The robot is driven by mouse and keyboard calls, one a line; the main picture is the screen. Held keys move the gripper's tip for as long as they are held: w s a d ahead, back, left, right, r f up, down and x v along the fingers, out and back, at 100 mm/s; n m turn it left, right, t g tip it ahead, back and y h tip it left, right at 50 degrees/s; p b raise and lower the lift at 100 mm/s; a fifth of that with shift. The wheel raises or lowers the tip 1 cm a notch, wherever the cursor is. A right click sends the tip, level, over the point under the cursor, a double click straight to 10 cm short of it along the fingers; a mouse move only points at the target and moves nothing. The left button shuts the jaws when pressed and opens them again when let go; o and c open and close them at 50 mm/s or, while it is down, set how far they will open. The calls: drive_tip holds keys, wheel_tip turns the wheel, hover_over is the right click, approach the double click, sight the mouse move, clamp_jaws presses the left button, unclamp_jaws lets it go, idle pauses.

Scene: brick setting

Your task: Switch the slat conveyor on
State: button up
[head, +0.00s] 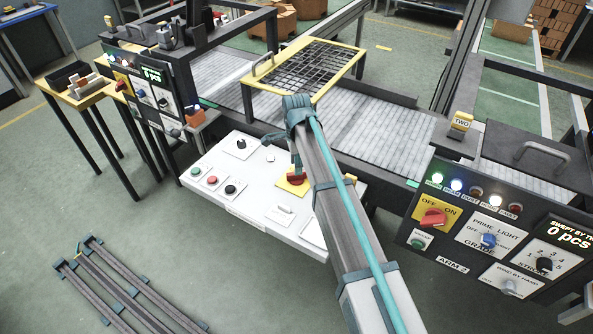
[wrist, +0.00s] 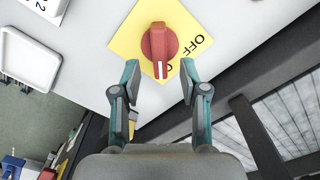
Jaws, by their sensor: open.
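The slat conveyor (head: 375,130) runs across the middle with grey slats. Below its front edge, a white control panel (head: 232,160) carries a red rotary knob (head: 296,179) on a yellow plate (head: 282,187). My arm hides part of the panel in the head view.
Green, red and black buttons and a black knob (head: 240,144) share the white panel. A dark panel (head: 490,240) with another red OFF/ON switch (head: 433,218) stands right; a similar dark panel (head: 152,90) stands left. A yellow-framed grid (head: 305,75) sits over the conveyor.

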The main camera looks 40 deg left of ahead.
wheel_tip(320, 180, up, 8)
drive_tip(key=shift+f, duration=0.25)
drive_tip(key=shift+d, duration=0.1)
